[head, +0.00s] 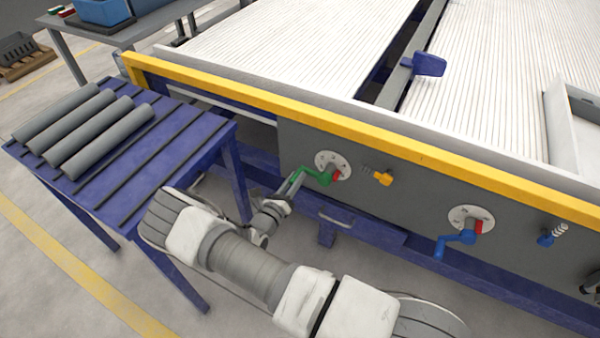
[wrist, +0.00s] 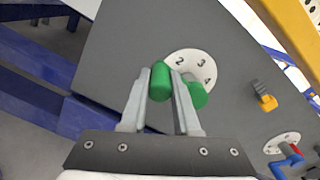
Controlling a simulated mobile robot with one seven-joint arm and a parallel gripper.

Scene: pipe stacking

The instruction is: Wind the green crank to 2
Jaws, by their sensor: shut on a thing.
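The green crank (head: 318,174) sits on a round white dial (head: 333,158) on the grey front panel of the machine. Its arm points left, and a red mark (head: 338,175) shows at its hub. In the wrist view, my gripper (wrist: 161,76) is shut on the crank's green handle (wrist: 159,84), with one finger on each side. The green hub (wrist: 197,95) shows right of the fingers. The dial (wrist: 197,64) shows the figures 2, 3 and 4; the rest of its face is hidden. Which figure the crank points at, I cannot tell.
A blue crank (head: 458,239) on a second dial and a yellow knob (head: 380,177) are to the right. A yellow rail (head: 330,127) runs above the panel. A blue table (head: 190,150) with grey pipes (head: 95,127) stands left of my arm.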

